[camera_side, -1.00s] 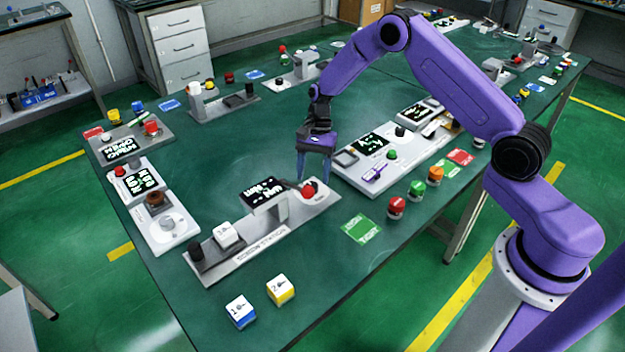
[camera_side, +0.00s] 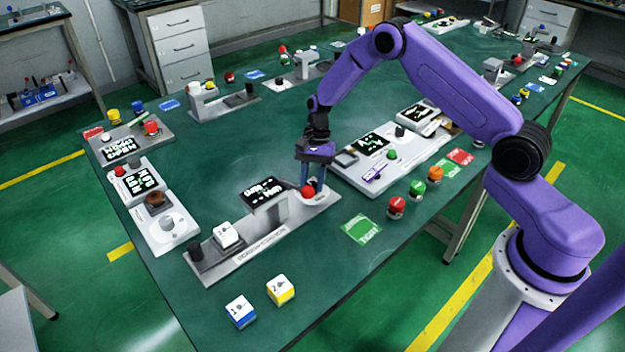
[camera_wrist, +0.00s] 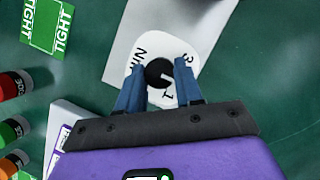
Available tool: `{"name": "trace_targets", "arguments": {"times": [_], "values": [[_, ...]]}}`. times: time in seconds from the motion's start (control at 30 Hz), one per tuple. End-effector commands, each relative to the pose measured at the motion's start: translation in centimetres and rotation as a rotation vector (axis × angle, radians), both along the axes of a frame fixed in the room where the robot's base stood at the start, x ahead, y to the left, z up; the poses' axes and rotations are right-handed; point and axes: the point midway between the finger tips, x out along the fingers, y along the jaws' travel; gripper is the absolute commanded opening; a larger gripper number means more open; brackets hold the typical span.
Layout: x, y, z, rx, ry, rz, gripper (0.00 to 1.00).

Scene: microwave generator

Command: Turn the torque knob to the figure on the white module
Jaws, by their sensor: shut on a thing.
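The torque knob (camera_wrist: 158,72) is black with a white pointer line, on a white dial (camera_wrist: 152,97) with printed marks including a 1 and a 3. The pointer aims toward the lower right in the wrist view. My gripper (camera_wrist: 160,82) has its two blue fingers on either side of the knob, shut on it. In the side view my gripper (camera_side: 312,184) is down at the right end of the grey station (camera_side: 262,246), where the knob is largely hidden. The white module (camera_side: 227,236) sits on the station's left part; its figure is too small to read surely.
A dark display (camera_side: 264,192) stands on the station to the left. A blue-sided cube (camera_side: 240,312) and a yellow-sided cube (camera_side: 280,290) lie in front. A white panel (camera_side: 375,165) is to the right.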

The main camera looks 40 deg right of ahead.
Motion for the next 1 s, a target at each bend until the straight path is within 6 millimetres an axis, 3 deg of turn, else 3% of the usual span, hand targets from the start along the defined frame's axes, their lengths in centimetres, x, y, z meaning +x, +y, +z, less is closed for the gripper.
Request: {"name": "trace_targets", "arguments": {"times": [0.27,1.0], "values": [[0.13,0.09,0.01,-0.001,-0.001,0.113,0.05],[0.34,0.44,0.07,0.000,0.000,0.713,0.05]]}}
